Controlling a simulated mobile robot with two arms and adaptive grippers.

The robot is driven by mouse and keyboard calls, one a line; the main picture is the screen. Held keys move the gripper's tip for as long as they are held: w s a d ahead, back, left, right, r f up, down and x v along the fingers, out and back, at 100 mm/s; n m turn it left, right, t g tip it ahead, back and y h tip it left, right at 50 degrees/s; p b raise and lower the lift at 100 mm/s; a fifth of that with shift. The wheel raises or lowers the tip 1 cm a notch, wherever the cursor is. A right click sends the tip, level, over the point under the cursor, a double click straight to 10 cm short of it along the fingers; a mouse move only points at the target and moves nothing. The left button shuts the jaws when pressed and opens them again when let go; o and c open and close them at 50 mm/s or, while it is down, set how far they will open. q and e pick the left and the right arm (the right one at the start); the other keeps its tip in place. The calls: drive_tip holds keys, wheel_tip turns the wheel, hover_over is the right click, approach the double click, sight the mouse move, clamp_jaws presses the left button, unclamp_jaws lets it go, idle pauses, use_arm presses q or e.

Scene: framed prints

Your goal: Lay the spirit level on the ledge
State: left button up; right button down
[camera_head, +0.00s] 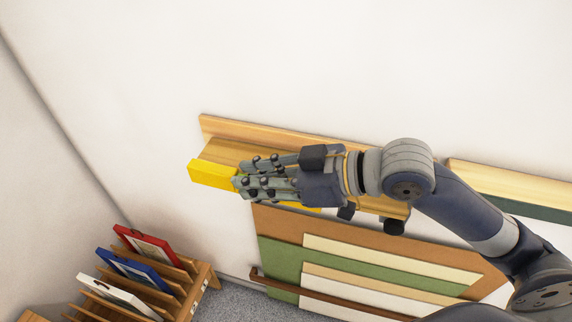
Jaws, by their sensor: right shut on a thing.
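The spirit level is a yellow bar (212,174). My right gripper (240,185) is shut on it, and its fingers and wrist hide much of the bar's middle. The bar's left end sticks out past the fingers, and a little yellow shows below them. The ledge is a wooden shelf (228,151) with a raised back strip on the white wall. The level is at the ledge's front left part; I cannot tell whether it touches the ledge or is held just above it. My left gripper is not in view.
A wooden rack (199,293) at the lower left holds red (146,240), blue (130,264) and white (112,294) framed prints. Several coloured boards (280,255) lean below the ledge behind a brown rail. Another wooden strip (510,184) is on the wall at right. The wall above is bare.

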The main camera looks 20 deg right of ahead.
drive_tip(key=b, duration=0.3)
drive_tip(key=shift+w+d+f+b, duration=0.25)
drive_tip(key=shift+w+d+b, duration=0.05)
drive_tip(key=shift+w+d, duration=0.1)
drive_tip(key=w+d+p, duration=0.1)
drive_tip(key=w+d, duration=0.2)
drive_tip(key=w, duration=0.1)
drive_tip(key=w+d+p, duration=0.1)
drive_tip(key=w+d, duration=0.3)
drive_tip(key=shift+f, duration=0.15)
drive_tip(key=shift+f+p, duration=0.8)
drive_tip(key=shift+f, duration=0.7)
drive_tip(key=shift+d+f, duration=0.1)
drive_tip(key=shift+f, duration=0.15)
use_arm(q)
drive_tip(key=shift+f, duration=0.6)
use_arm(e)
drive_tip(key=shift+f, duration=0.1)
drive_tip(key=shift+f+b, duration=0.25)
drive_tip(key=shift+b, duration=0.05)
drive_tip(key=c, duration=1.4)
unclamp_jaws()
drive_tip(key=shift+c, duration=0.2)
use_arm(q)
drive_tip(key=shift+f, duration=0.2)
